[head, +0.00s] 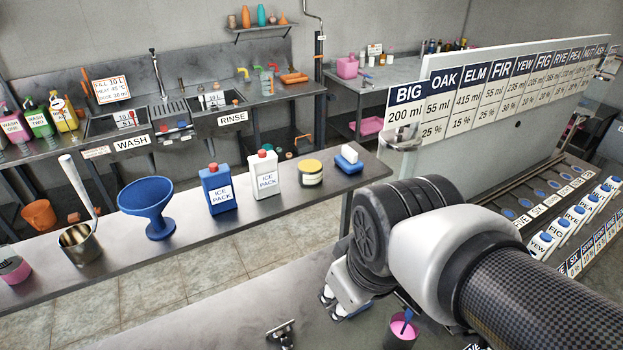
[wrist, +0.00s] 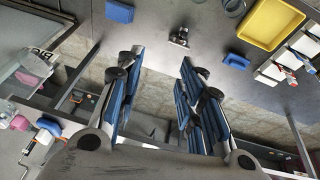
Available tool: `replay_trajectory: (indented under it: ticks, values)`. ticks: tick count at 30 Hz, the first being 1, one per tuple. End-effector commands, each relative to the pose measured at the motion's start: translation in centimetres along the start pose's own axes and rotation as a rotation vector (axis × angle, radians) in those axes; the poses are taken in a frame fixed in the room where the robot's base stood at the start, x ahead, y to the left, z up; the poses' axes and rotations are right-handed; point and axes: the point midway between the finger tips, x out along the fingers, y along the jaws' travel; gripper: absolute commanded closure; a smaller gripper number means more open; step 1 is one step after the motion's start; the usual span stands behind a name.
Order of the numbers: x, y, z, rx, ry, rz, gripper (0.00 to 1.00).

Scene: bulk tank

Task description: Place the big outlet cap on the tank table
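No part is labelled as the big outlet cap, and I cannot tell for sure which thing it is. A small metal fitting (head: 281,333) lies on the near grey table (head: 205,318); it also shows in the wrist view (wrist: 180,38). I cannot tell whether this table is the tank table. A silver round part (head: 403,134) sits under the sign that reads BIG (head: 408,97).
A pink cup (head: 401,332) stands close to my gripper. A bench behind holds a blue funnel (head: 150,200), two ice packs (head: 218,190) and a metal pot (head: 79,243). The wrist view shows a yellow tray (wrist: 272,22) and blue blocks (wrist: 237,61). The near table's left part is clear.

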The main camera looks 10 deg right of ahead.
Motion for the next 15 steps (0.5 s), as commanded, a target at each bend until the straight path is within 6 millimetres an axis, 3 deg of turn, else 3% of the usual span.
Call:
replay_trajectory:
  ticks: [3, 6, 15]
  values:
    - [-1.7, 0.0, 2.5, 0.198, 0.047, 0.023, 0.65]
    - [-2.3, -0.2, 3.9, 0.304, 0.067, 0.030, 0.65]
    - [-2.5, -0.3, 4.6, 0.371, 0.078, 0.033, 0.65]
